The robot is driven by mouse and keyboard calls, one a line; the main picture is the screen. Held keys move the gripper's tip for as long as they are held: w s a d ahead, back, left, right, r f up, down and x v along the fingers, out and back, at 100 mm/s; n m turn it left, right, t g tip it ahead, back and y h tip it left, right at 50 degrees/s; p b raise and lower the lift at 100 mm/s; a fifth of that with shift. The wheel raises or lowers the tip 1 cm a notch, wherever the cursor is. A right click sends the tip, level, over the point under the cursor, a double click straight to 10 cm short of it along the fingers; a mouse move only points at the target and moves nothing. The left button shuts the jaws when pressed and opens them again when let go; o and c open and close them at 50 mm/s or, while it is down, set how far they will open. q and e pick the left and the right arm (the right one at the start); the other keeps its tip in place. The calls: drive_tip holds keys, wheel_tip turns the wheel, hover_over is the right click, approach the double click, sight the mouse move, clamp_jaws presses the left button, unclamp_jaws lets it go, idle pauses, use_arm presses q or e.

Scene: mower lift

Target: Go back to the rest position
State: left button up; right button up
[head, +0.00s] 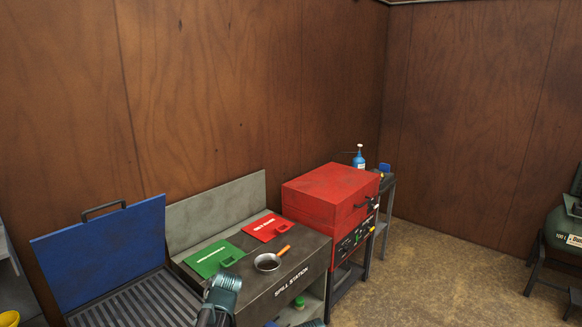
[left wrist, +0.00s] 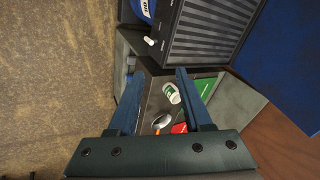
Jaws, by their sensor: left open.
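My left gripper (left wrist: 160,74) shows in the left wrist view, its two blue fingers spread apart with nothing held between them. Beyond the fingers are the spill station's grey top and a white bottle with a green label (left wrist: 171,93). A teal ribbed part that looks like mine (head: 226,284) rises at the bottom of the head view in front of the spill station (head: 290,288); fingertips cannot be made out there. My right gripper is not seen.
Left is a grated unit with a raised blue lid (head: 105,250). Right is a red box (head: 325,195), then a blue bottle (head: 359,160). Open floor (head: 440,275) lies at right.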

use_arm(q)
drive_tip(key=s+d+f+g+h+b, duration=0.1)
drive_tip(key=s+d+f+b, duration=0.2)
drive_tip(key=s, duration=0.4)
drive_tip(key=s+d+f+g+h+b, duration=0.1)
drive_tip(key=s+d+f+g+b, duration=0.1)
drive_tip(key=s+d+f, duration=0.3)
drive_tip(key=s+d+f+g+b, duration=0.1)
drive_tip(key=s+d+f+b, duration=0.2)
drive_tip(key=s+d, duration=0.6)
wheel_tip(320, 180, down, 2)
drive_tip(key=shift+s+f+n+h+b, duration=0.1)
drive_tip(key=shift+s+n+h+b, duration=0.25)
drive_tip(key=shift+s, duration=0.65)
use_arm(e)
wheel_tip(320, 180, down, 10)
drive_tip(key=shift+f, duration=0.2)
use_arm(q)
drive_tip(key=shift+a, duration=0.2)
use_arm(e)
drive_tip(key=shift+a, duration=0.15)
